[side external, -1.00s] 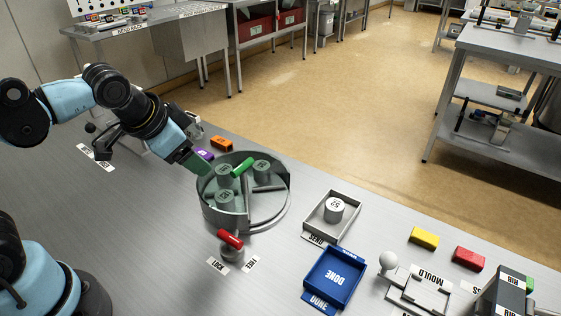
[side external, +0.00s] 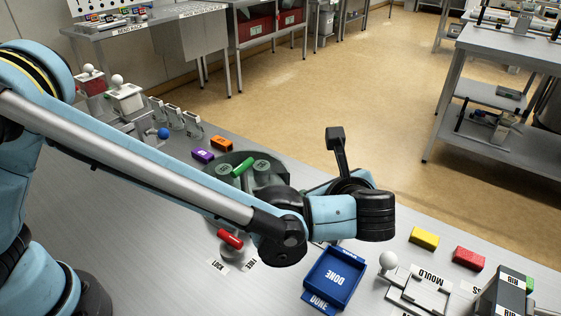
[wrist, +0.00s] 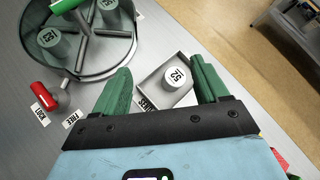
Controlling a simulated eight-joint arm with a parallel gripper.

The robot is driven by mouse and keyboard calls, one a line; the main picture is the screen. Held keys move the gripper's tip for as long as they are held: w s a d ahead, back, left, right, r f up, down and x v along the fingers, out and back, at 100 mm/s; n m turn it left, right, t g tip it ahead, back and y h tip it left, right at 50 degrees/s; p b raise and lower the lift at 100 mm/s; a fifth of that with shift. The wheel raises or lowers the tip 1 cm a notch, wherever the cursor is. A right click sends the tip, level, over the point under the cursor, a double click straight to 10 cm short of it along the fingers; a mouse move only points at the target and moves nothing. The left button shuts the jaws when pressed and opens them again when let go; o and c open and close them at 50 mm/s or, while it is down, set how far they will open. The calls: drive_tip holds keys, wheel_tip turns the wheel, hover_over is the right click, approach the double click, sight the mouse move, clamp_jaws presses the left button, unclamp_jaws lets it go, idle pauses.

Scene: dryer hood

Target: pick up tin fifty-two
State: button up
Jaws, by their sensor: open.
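Tin fifty-two (wrist: 174,75), a small pale cylinder marked 52 on top, stands upright in a grey open tray (wrist: 150,88) in the wrist view. My gripper (wrist: 160,70) is open, with a green finger on each side of the tin in that picture. The tin looks apart from both fingers; I cannot tell how far below the fingertips it is. In the side view my arm and wrist hide the tin, its tray and the fingers.
A round, divided drum (wrist: 105,68) with other tins and a green handle stands left of the tray. A red-handled lever (wrist: 45,97) is beside it. A blue DONE tray (side external: 335,280), a mould fixture (side external: 418,290) and a yellow block (side external: 424,238) are nearby.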

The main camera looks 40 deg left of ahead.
drive_tip(key=s+d+f+m, duration=0.1)
drive_tip(key=d, duration=0.1)
drive_tip(key=s+d+f+m+t+y, duration=0.1)
drive_tip(key=d+m, duration=0.1)
drive_tip(key=d, duration=0.1)
drive_tip(key=s+d+f+m+t, duration=0.1)
drive_tip(key=d+f, duration=0.1)
drive_tip(key=d, duration=0.1)
drive_tip(key=shift+s, duration=0.4)
drive_tip(key=shift+y, duration=0.3)
drive_tip(key=x, duration=0.6)
drive_tip(key=shift+w+a+f, duration=0.2)
drive_tip(key=shift+w, duration=0.1)
drive_tip(key=shift+x, duration=2.7)
drive_tip(key=shift+s+a+r, duration=0.1)
drive_tip(key=shift+a+r, duration=0.05)
drive_tip(key=shift+c, duration=0.4)
drive_tip(key=c, duration=1.1)
drive_tip(key=shift+r, duration=0.1)
